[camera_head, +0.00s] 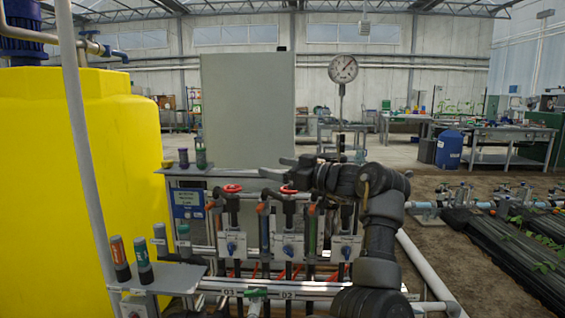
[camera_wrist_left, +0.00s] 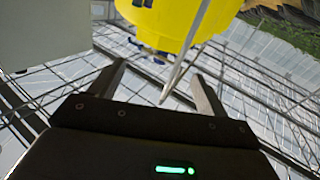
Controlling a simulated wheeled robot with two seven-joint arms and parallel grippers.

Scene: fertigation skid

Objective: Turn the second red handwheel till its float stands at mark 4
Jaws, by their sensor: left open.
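Upright float tubes (camera_head: 264,230) stand beside the valves; the float heights and marks are too small to read. My right gripper is not in view.
A large yellow tank (camera_head: 60,170) stands at the left, also seen in the left wrist view (camera_wrist_left: 180,22). A grey panel (camera_head: 247,110) rises behind the skid, and a round gauge (camera_head: 343,69) stands beyond. Small bottles (camera_head: 143,256) stand on a shelf at front left.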

